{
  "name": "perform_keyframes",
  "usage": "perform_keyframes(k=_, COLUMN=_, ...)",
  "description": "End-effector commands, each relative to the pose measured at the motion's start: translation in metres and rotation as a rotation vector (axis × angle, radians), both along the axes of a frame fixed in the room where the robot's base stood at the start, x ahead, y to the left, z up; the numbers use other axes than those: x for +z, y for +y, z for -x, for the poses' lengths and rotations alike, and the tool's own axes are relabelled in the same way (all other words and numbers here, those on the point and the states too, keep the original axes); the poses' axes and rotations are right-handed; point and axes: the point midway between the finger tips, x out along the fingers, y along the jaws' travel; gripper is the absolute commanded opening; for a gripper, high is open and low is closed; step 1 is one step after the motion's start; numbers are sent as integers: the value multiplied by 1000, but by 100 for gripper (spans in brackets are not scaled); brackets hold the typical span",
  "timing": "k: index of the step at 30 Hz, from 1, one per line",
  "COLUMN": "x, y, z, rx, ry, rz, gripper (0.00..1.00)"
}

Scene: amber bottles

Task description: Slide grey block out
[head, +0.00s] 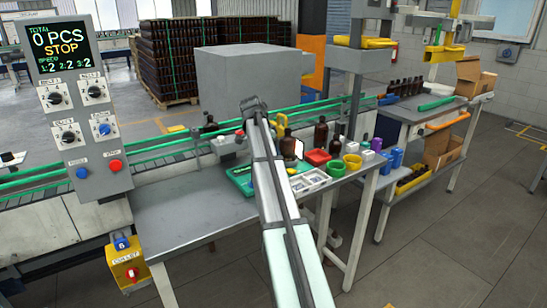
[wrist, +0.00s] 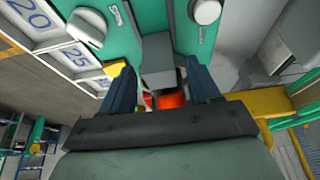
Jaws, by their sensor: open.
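In the wrist view a grey block (wrist: 158,62) shows between the two dark blue fingers of my gripper (wrist: 160,84), against a green surface (wrist: 128,40). The fingers are apart, one on each side of the block's near end. I cannot tell whether they touch it. An orange-red piece (wrist: 171,100) shows just below the block between the fingers. In the head view my arm crosses the workbench (head: 185,215) and covers part of a green tray (head: 240,178). The small grey block and my fingertips cannot be made out there.
Pale round pieces (wrist: 86,27) and numbered white compartments (wrist: 72,62) lie near the block. In the head view, brown bottles (head: 321,133), a red bin (head: 317,157) and a yellow cup (head: 352,162) stand right of my arm. The bench's left front is clear.

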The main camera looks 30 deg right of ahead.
Motion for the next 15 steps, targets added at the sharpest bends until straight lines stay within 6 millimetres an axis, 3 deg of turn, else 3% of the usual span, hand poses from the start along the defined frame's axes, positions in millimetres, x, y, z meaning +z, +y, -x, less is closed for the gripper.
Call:
perform_keyframes(k=6, x=-19, y=-8, z=0, rx=0, ry=0, rz=0, gripper=62)
perform_keyframes(k=15, x=-24, y=-10, z=0, rx=0, ry=-1, rz=0, gripper=62)
